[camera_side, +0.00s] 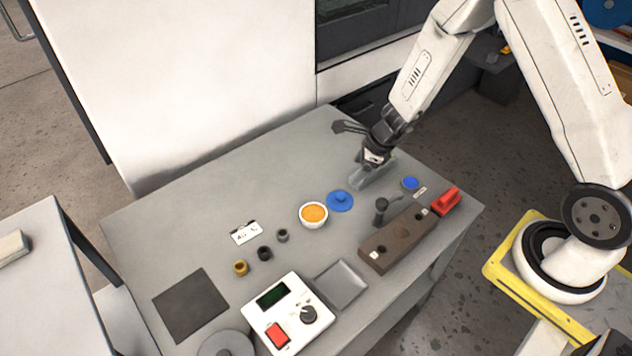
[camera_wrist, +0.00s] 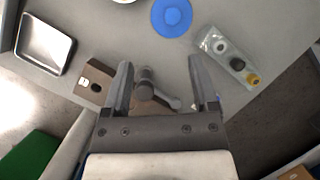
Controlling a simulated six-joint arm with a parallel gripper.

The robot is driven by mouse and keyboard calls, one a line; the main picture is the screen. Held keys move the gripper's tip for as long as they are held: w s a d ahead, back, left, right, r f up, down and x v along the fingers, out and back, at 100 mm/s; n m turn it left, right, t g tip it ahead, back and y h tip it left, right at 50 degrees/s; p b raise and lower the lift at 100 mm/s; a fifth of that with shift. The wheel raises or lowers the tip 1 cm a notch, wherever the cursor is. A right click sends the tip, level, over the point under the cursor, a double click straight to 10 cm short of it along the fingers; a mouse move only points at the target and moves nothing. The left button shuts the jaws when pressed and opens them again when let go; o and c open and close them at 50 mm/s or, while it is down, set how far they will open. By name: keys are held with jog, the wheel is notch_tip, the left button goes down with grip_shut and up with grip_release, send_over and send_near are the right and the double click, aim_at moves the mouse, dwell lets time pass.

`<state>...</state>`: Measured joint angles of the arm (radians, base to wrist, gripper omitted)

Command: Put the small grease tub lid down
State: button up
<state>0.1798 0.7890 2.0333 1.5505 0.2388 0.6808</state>
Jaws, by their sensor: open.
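The blue lid (camera_side: 340,201), a flat disc with a raised round knob, lies on the grey table beside the white tub (camera_side: 303,222) of orange grease. It also shows at the top of the wrist view (camera_wrist: 171,17), beyond my fingertips. My gripper (camera_side: 373,160) is above the table, to the upper right of the lid and apart from it. In the wrist view my gripper (camera_wrist: 161,65) has its two fingers wide apart with nothing held between them. A brown block with a dark grey handled part (camera_wrist: 148,88) shows below and between the fingers.
A small blue round thing (camera_side: 410,183), a red tool (camera_side: 446,201) and the brown block (camera_side: 391,246) are at the right. A metal tray (camera_side: 341,286) and a white control box (camera_side: 288,315) stand in front.

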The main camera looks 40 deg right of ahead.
jog(key=s+a+r+n+h, duration=0.1)
jog(key=s+r+n, duration=0.6)
jog(key=n, duration=0.6)
jog(key=s+a+r+n+g+h, duration=0.1)
jog(key=s+a+r+n, duration=0.1)
jog(key=s+r+n, duration=0.6)
jog(key=n, duration=0.6)
jog(key=shift+s+a, duration=0.15)
jog(key=shift+a, duration=0.15)
